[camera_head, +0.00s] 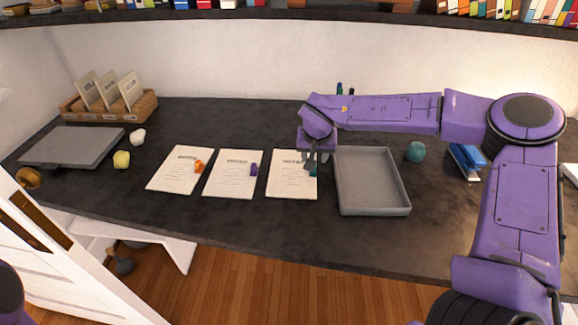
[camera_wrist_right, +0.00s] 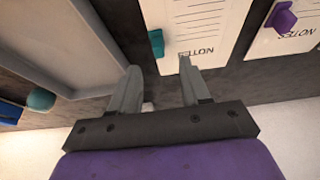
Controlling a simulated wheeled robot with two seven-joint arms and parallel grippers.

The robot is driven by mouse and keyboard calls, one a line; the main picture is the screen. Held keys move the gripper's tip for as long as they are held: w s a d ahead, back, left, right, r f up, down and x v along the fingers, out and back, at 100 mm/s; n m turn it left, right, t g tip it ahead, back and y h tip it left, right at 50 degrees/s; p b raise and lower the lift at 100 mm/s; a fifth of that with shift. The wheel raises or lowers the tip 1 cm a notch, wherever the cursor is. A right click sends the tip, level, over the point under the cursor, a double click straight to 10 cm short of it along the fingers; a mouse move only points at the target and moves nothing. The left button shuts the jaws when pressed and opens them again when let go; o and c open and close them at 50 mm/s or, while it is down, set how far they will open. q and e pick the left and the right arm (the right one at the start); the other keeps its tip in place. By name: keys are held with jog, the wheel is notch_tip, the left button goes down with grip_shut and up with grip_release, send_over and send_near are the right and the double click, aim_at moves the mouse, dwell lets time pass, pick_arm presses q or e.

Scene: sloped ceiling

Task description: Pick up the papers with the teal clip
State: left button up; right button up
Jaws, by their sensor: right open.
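The papers with the teal clip (camera_head: 288,183) lie flat on the dark desk, the rightmost of three paper stacks. Their teal clip (camera_head: 313,173) sits on the right edge, partly hidden by my right gripper. In the right wrist view the papers (camera_wrist_right: 205,30) and the teal clip (camera_wrist_right: 156,42) lie just beyond the fingertips. My right gripper (camera_head: 315,163) is open and empty, near the papers' upper right corner; in the right wrist view its fingers (camera_wrist_right: 158,75) are apart with nothing between them. My left gripper is not in view.
A grey tray (camera_head: 375,208) stands close right of the papers. Stacks with a purple clip (camera_head: 232,185) and an orange clip (camera_head: 180,180) lie to the left. A teal ball (camera_head: 415,152) and blue stapler-like object (camera_head: 467,160) are farther right. The desk front is clear.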

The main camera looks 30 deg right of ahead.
aim_at(293, 168)
jog(key=shift+s+d+f, duration=0.15)
jog(key=shift+d+f, duration=0.05)
jog(key=shift+f, duration=0.2)
jog(key=shift+s+d+f, duration=0.15)
jog(key=shift+f, duration=0.25)
jog(key=x, duration=0.3)
jog(key=w+x, duration=0.1)
jog(key=x, duration=0.2)
jog(key=shift+w+a+r, duration=0.1)
jog(key=shift+w+r, duration=0.05)
jog(key=shift+w, duration=0.05)
jog(key=shift+s+r, duration=0.1)
jog(key=shift+s, duration=0.1)
grip_shut()
